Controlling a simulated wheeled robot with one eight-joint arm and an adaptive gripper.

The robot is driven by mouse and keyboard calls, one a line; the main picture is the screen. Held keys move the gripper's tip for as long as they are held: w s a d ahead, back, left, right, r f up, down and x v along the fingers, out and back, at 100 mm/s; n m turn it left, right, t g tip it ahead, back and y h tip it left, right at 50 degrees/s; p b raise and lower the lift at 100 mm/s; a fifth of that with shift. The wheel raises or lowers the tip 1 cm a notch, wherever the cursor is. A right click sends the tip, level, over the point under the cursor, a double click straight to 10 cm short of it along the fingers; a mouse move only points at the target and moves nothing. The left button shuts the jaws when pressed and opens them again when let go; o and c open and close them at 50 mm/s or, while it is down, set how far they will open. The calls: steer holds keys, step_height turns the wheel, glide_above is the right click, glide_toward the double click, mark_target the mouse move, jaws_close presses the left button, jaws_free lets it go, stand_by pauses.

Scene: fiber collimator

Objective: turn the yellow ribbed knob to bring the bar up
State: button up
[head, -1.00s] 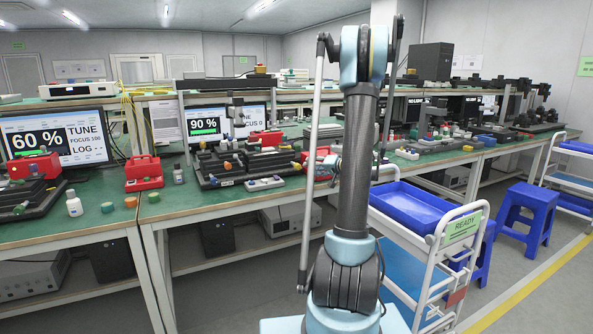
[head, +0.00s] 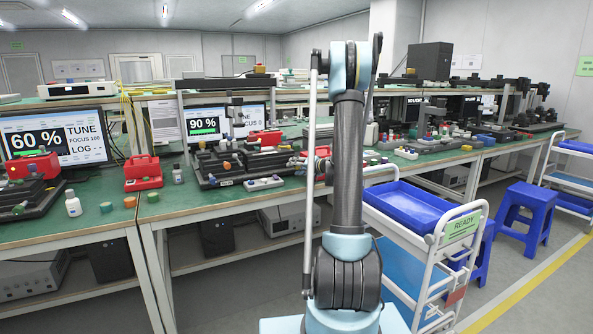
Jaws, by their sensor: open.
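I cannot tell from here which one is the yellow ribbed knob. My arm stands upright right of that fixture.
A red case (head: 143,173) and a white bottle (head: 73,204) stand on the green bench (head: 185,205). A white cart with a blue tray (head: 412,204) is close on the right. Blue stools (head: 528,213) stand beyond it.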

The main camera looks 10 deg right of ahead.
steer(key=shift+c, duration=0.2)
jaws_close()
steer(key=shift+d+m+y, duration=0.1)
steer(key=shift+m+y, duration=0.7)
steer(key=shift+m, duration=0.6)
steer(key=shift+o, duration=0.2)
jaws_free()
steer(key=v, duration=1.2)
steer(key=shift+f, duration=0.3)
steer(key=shift+s, duration=0.1)
